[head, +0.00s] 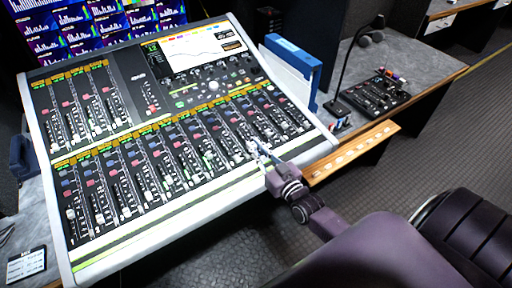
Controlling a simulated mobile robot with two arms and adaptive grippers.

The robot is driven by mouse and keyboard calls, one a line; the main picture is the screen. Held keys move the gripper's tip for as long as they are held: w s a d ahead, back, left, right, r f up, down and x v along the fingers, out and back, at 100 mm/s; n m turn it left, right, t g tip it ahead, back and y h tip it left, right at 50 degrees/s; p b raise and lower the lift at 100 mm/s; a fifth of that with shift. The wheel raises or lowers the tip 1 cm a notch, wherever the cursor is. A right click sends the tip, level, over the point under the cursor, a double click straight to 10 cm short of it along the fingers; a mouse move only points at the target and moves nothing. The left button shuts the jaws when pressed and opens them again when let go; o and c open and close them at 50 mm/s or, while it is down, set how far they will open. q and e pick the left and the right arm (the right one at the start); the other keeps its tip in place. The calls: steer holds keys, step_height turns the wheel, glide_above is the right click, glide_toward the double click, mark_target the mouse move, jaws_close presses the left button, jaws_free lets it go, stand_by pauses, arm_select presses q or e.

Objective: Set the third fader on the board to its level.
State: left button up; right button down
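The mixing board (105,262) is a large pale-framed console filling the left and middle of the head view. It has a short bank of faders at its upper left and a long lower row. The fader caps are small, and I cannot tell for certain which one is the third or what level it is at. My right gripper (262,152) reaches in from the lower right and is over the right part of the lower fader row. Its fingers are small and pale against the board, so opening and contact are unclear. My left gripper is out of view.
A small card (26,266) with unreadable lines lies at the lower left. A blue binder (300,60) stands behind the board's right side. A gooseneck microphone (347,75) and small black control box (372,98) are on the right desk. A wooden strip (352,152) edges it.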

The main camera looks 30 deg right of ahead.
stand_by(0.3)
steer(key=shift+w+r, duration=0.25)
steer(key=shift+w, duration=0.4)
steer(key=shift+w+f, duration=0.1)
steer(key=shift+w, duration=0.15)
steer(key=c, duration=2.2)
jaws_free()
steer(key=shift+c, duration=0.2)
steer(key=shift+s, duration=0.1)
steer(key=s, duration=1.2)
steer(key=shift+d, duration=0.15)
